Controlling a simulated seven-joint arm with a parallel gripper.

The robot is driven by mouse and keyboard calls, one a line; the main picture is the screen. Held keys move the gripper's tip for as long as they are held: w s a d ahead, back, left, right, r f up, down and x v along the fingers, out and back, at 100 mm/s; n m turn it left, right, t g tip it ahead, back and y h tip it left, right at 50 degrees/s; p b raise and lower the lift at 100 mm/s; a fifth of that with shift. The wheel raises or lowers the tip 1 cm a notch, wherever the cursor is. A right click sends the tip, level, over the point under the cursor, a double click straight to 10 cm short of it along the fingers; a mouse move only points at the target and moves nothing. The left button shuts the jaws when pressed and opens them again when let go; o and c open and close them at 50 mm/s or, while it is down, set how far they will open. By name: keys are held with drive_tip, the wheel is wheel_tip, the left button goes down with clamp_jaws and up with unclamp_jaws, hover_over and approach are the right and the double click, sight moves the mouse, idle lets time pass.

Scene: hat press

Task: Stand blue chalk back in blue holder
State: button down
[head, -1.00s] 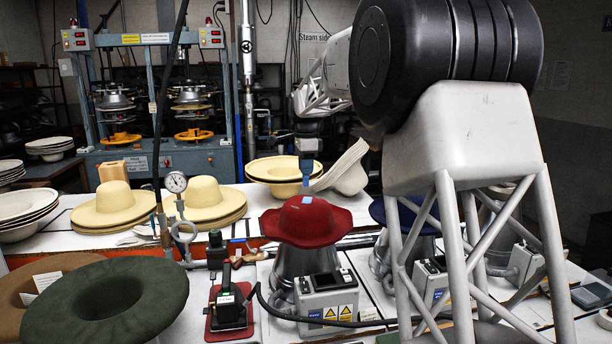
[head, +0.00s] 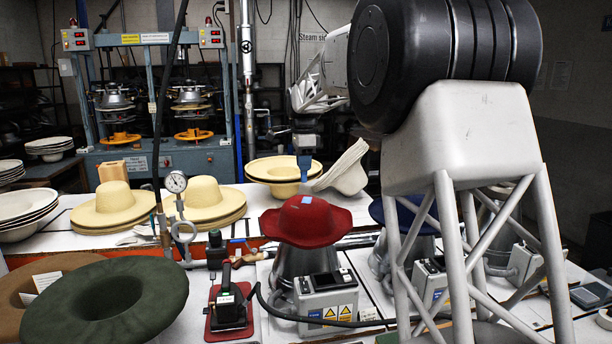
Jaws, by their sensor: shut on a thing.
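My gripper (head: 305,170) hangs in the middle of the head view, pointing down above the red felt hat and in front of the stacked cream hat brims. A small dark blue piece (head: 304,166) shows at its fingertips, and the jaws are shut on it. It looks like the blue chalk, upright, but it is too small to separate clearly from the fingers. It is clear of the hat below. A small blue strip (head: 237,240) lies at the bench's orange edge left of the hat. I cannot tell whether it is the blue holder.
The red hat (head: 307,222) sits on a metal former behind a grey control box (head: 326,302). A black device on a red pad (head: 229,306), a gauge (head: 176,182) and a green hat (head: 103,298) stand left. My arm hides much of the right side.

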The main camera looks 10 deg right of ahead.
drive_tip(key=a+f+n, duration=0.4)
drive_tip(key=a+f, duration=1.1)
drive_tip(key=a, duration=0.1)
drive_tip(key=s+d+f+n, duration=0.1)
drive_tip(key=s+f+n, duration=0.3)
drive_tip(key=s, duration=0.7)
drive_tip(key=s+d+f+n, duration=0.2)
drive_tip(key=s+f+n, duration=0.3)
drive_tip(key=s, duration=0.6)
drive_tip(key=s+d+f+n, duration=0.2)
drive_tip(key=s+f+n, duration=0.2)
drive_tip(key=s+f, duration=0.3)
drive_tip(key=s, duration=0.5)
drive_tip(key=shift+f+n, duration=0.15)
drive_tip(key=shift+n, duration=0.25)
drive_tip(key=shift+f, duration=0.1)
drive_tip(key=shift+f, duration=2.1)
drive_tip(key=shift+f, duration=1.5)
drive_tip(key=c, duration=0.9)
unclamp_jaws()
